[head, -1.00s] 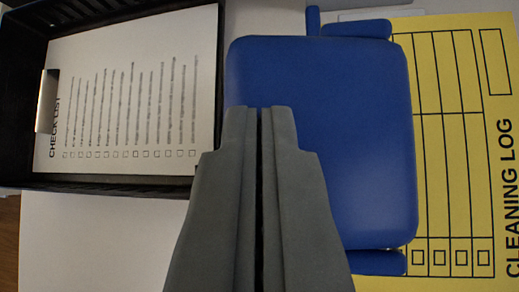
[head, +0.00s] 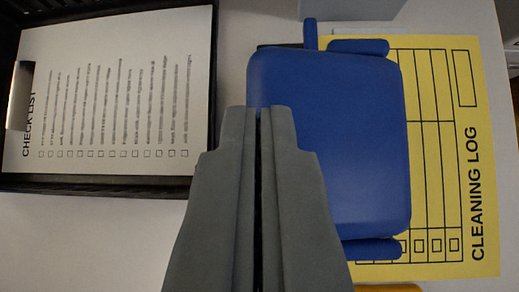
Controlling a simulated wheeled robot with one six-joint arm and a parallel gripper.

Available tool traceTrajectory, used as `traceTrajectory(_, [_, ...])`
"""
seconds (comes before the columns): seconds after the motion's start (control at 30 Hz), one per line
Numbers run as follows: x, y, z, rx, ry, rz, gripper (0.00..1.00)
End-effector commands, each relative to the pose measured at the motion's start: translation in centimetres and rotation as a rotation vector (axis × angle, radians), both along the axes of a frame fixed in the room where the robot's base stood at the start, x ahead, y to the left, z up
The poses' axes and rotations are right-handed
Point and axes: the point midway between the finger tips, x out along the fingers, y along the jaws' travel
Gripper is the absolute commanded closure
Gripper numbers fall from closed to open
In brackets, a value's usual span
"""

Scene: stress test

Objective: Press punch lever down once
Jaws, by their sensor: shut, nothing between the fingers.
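The blue punch (head: 350,130) fills the middle right of the head view. Its broad, rounded lever top faces me, and smaller blue parts show at its top and bottom ends. My gripper (head: 257,110) is grey and shut with nothing held. Its fingertips overlap the left part of the lever in the picture. I cannot tell whether they touch it. The punch's lower left part is hidden behind my gripper.
A black tray (head: 95,184) holding a check list sheet (head: 110,90) stands at the left. A yellow cleaning log sheet (head: 475,265) lies under or behind the punch at the right. A grey object (head: 430,30) is at the top. Bare white table (head: 80,240) shows at the lower left.

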Motion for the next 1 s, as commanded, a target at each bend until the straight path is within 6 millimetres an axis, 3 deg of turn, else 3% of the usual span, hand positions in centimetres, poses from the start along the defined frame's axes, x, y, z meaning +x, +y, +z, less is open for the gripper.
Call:
traceTrajectory(0.1, [-0.6,0.3,2.3,0.001,-0.004,0.001,1.00])
traceTrajectory(0.5, [-4.9,3.1,7.3,-0.001,-0.003,0.001,1.00])
traceTrajectory(1.0, [-5.9,3.8,8.5,-0.001,-0.002,0.001,1.00])
